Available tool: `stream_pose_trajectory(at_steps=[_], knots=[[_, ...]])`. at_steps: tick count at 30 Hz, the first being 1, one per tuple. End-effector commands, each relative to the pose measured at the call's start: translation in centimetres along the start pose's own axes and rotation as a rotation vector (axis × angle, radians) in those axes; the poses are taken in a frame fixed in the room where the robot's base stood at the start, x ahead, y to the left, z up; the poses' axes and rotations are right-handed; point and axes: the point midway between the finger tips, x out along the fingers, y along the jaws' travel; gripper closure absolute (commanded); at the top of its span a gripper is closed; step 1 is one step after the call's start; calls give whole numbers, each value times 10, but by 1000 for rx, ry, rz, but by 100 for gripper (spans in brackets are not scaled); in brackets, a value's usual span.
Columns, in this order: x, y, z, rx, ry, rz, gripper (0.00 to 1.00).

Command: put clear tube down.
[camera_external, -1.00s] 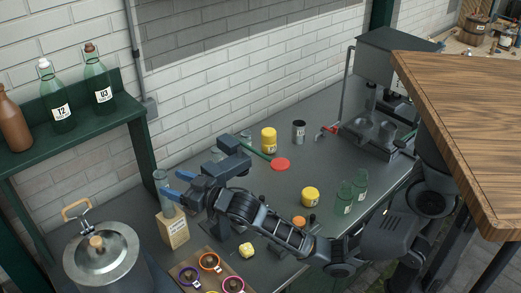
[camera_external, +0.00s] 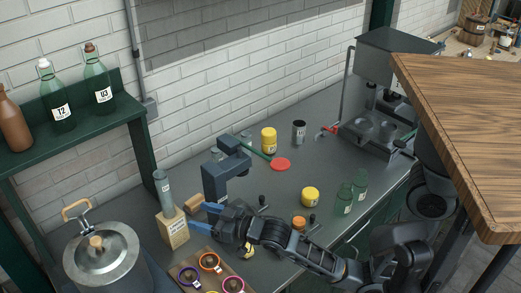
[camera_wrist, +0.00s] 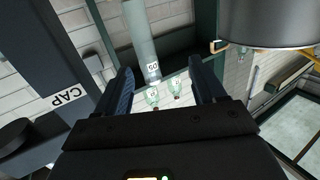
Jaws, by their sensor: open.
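The clear tube (camera_external: 163,185) stands upright at a wooden block (camera_external: 173,232) with a printed label, left of my gripper. Whether its lower end is in the block or behind it is hard to tell. The tube, with a small white number label, also shows in the wrist view (camera_wrist: 141,35), beyond and between my fingertips. My gripper (camera_external: 198,216) is open and empty, its two blue fingers pointing left toward the block and tube, with a gap to the tube. The fingers also show in the wrist view (camera_wrist: 163,80).
A dark press-like stand (camera_external: 226,170), marked CAP in the wrist view (camera_wrist: 68,97), rises close behind my gripper. A metal pot (camera_external: 100,255) is at front left. A tray of coloured rings (camera_external: 207,265) lies in front.

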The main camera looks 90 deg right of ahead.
Motion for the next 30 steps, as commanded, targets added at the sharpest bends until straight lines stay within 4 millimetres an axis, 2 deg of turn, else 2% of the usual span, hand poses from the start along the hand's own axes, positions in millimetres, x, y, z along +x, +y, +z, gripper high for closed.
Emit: stream_pose_trajectory(at_steps=[1,6,12,15,22,30], knots=[[-16,-6,23,6,-23,-21,30],[-68,-18,78,24,-61,-87,30],[-138,-24,128,35,-102,-146,30],[-175,-23,146,37,-120,-171,30],[-261,-10,174,28,-161,-217,30],[-356,18,179,-9,-202,-260,30]])
